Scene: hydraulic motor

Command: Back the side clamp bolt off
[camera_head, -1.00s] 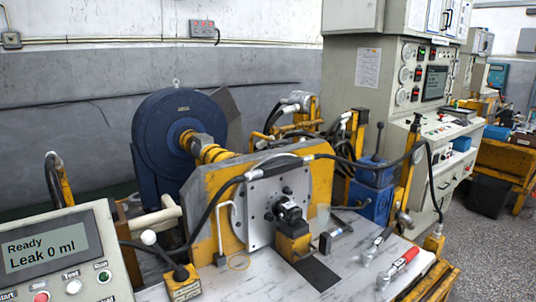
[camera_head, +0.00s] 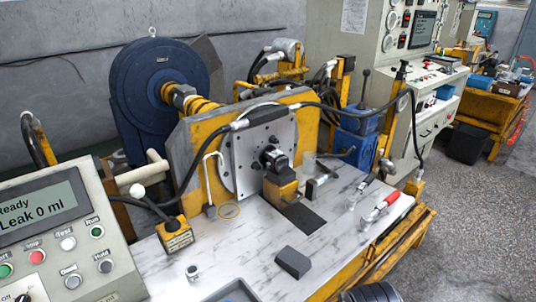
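A small dark motor (camera_head: 274,158) sits against the square metal plate (camera_head: 246,162), above a yellow block (camera_head: 280,184). A small dark clamp-like fitting (camera_head: 312,189) stands just right of the block, with a pale end toward the right. It may carry the side clamp bolt, but the bolt itself is too small to make out. A red-handled tool (camera_head: 380,206) lies on the right of the marble-patterned bench top (camera_head: 240,250). A bent pale rod (camera_head: 207,182) stands left of the plate. My gripper is not in view.
A dark grey block (camera_head: 293,262), a small metal cylinder (camera_head: 192,272) and a tray (camera_head: 232,291) are near the bench front. A control box (camera_head: 60,235) reading "Leak 0 ml" fills the lower left. A black hose (camera_head: 190,200) arches over the fixture. A dark ribbed round part (camera_head: 370,293) shows at the bottom edge.

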